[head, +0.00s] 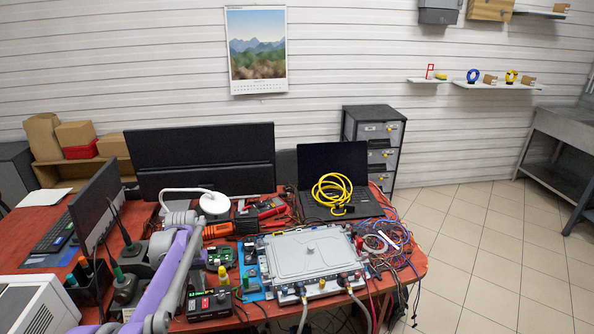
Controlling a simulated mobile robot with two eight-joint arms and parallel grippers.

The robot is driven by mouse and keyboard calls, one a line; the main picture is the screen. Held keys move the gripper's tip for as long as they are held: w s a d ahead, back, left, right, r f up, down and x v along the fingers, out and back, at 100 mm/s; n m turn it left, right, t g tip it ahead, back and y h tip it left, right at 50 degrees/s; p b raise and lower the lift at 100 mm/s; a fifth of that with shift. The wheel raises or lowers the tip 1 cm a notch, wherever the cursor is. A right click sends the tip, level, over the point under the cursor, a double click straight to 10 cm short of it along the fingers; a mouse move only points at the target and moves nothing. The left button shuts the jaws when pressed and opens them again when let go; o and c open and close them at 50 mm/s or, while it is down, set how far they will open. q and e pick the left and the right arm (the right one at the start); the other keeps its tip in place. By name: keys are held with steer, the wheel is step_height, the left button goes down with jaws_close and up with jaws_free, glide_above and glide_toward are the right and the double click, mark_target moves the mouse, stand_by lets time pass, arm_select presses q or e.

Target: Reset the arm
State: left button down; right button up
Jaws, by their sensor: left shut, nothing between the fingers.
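My left arm comes in from the lower left with purple and grey links and reaches over the red table. At its far end, my left gripper (252,226) seems to be the dark part beyond an orange section, just behind the grey housing's left corner. It is shut and empty; its fingertips are small and hard to make out. The grey flat-lidded housing (312,254) lies on the table, with grey hoses (359,305) at its front edge. My right gripper is not in view.
A yellow coiled cable (333,190) lies on the open laptop (337,168). Tangled wires (385,240) lie right of the housing. Monitors (203,158), a white lamp (214,203) and a black box with terminals (209,304) crowd the table (418,266). The tiled floor at right is clear.

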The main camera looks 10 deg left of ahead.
arm_select(q)
steer(key=s+d+r+m+t, duration=0.2)
steer(key=s+d+r, duration=0.5)
steer(key=s+d, duration=0.45)
steer(key=s+d+f+t, duration=0.1)
steer(key=s+d+f, duration=0.1)
steer(key=s+d, duration=0.2)
steer(key=s+d+f+m+t, duration=0.1)
steer(key=s+d, duration=0.4)
steer(key=s, duration=0.6)
steer(key=shift+s+f+t+p, duration=0.2)
steer(key=shift+f+t+p, duration=0.1)
steer(key=shift+f+t, duration=0.4)
